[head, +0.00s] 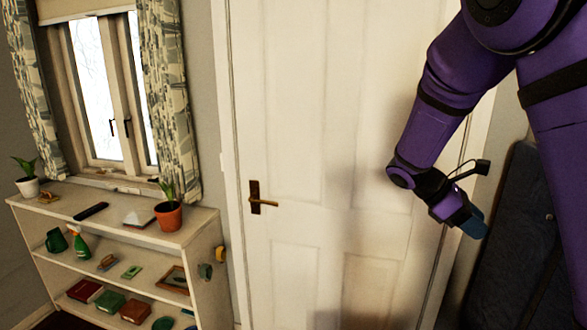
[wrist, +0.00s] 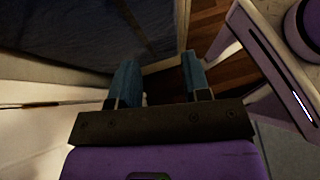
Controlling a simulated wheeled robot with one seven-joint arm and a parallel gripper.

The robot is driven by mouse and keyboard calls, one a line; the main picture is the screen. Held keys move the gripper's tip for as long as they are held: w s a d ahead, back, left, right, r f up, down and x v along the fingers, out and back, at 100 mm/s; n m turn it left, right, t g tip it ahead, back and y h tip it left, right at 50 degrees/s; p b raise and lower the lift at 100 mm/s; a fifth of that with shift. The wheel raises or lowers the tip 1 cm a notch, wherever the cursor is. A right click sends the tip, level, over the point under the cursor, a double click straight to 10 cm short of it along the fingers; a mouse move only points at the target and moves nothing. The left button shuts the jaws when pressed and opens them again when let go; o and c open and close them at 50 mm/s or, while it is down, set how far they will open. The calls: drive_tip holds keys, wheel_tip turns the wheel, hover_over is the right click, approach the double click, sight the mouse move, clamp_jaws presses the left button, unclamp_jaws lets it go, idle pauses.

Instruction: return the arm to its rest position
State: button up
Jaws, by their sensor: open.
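My purple arm comes in from the upper right of the head view and bends down in front of the white door (head: 310,120). My gripper (head: 473,225) hangs at its end, by the door's right edge. In the wrist view my gripper (wrist: 160,80) shows two blue fingers set apart, with nothing between them. It is open and empty, and it touches nothing that I can make out.
A white shelf unit (head: 140,237) stands at the left under a window (head: 105,90), with plants, books and small items. The door has a dark handle (head: 258,198). A dark blue upright panel (head: 515,240) stands at the right. Wooden floor (wrist: 205,40) shows in the wrist view.

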drive_tip(key=s+a+r+m+t+y, duration=0.3)
drive_tip(key=s+r+m+t+y, duration=0.2)
drive_tip(key=s, duration=0.6)
drive_tip(key=s+a+r+m+t+y, duration=0.4)
drive_tip(key=s+r+m+t+y, duration=0.1)
drive_tip(key=s, duration=0.6)
drive_tip(key=shift+a+r+m, duration=0.2)
drive_tip(key=shift+r+m, duration=0.7)
drive_tip(key=shift+m, duration=0.5)
drive_tip(key=shift+d, duration=0.1)
